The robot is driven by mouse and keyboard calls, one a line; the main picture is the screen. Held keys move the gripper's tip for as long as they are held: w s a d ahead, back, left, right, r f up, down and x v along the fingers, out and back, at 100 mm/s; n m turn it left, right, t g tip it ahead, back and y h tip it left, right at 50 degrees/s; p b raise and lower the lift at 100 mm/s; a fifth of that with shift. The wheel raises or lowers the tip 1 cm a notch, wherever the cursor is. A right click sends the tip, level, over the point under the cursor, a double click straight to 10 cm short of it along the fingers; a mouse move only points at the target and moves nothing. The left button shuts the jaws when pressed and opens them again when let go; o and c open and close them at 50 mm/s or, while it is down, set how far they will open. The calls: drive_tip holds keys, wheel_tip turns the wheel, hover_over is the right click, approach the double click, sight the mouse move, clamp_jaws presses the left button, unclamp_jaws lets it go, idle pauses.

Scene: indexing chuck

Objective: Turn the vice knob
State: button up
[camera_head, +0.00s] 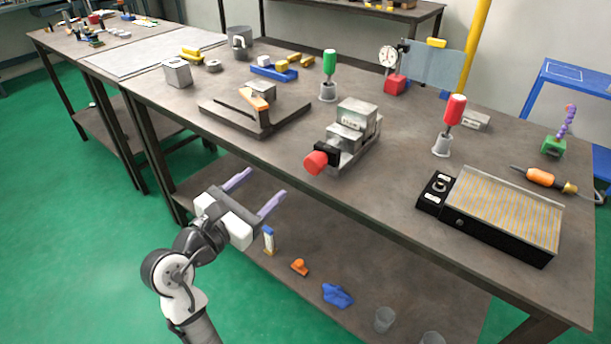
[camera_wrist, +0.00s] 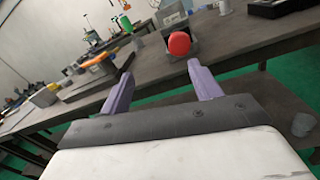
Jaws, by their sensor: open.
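The vice (camera_head: 352,130) is a grey metal block with jaws on the workbench, near its front edge. Its red knob (camera_head: 316,162) sits on a black collar at the vice's front end, facing the bench edge. My gripper (camera_head: 258,188) is open and empty in front of the bench edge, left of and below the knob in the head view. In the wrist view, the red knob (camera_wrist: 180,43) shows beyond and between my two purple fingers (camera_wrist: 160,82), apart from them. The vice body is partly hidden behind the knob there.
The workbench (camera_head: 385,190) carries a dark fixture plate (camera_head: 240,122) left of the vice, a red-handled tool (camera_head: 453,110) and a black magnetic chuck (camera_head: 495,210) to its right. A lower shelf (camera_head: 320,270) holds small items. The bench front edge lies close to my gripper.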

sight(310, 166)
drive_tip(key=shift+g+h, duration=0.5)
drive_tip(key=x, duration=0.4)
drive_tip(key=s+d+f+p+x, duration=0.1)
drive_tip(key=x, duration=0.8)
drive_tip(key=shift+d+f+p, duration=0.2)
drive_tip(key=shift+d+p, duration=0.15)
drive_tip(key=shift+d, duration=0.2)
drive_tip(key=c, duration=1)
drive_tip(key=shift+r+m+p, duration=0.1)
drive_tip(key=shift+m+p, duration=0.2)
drive_tip(key=shift+p, duration=0.2)
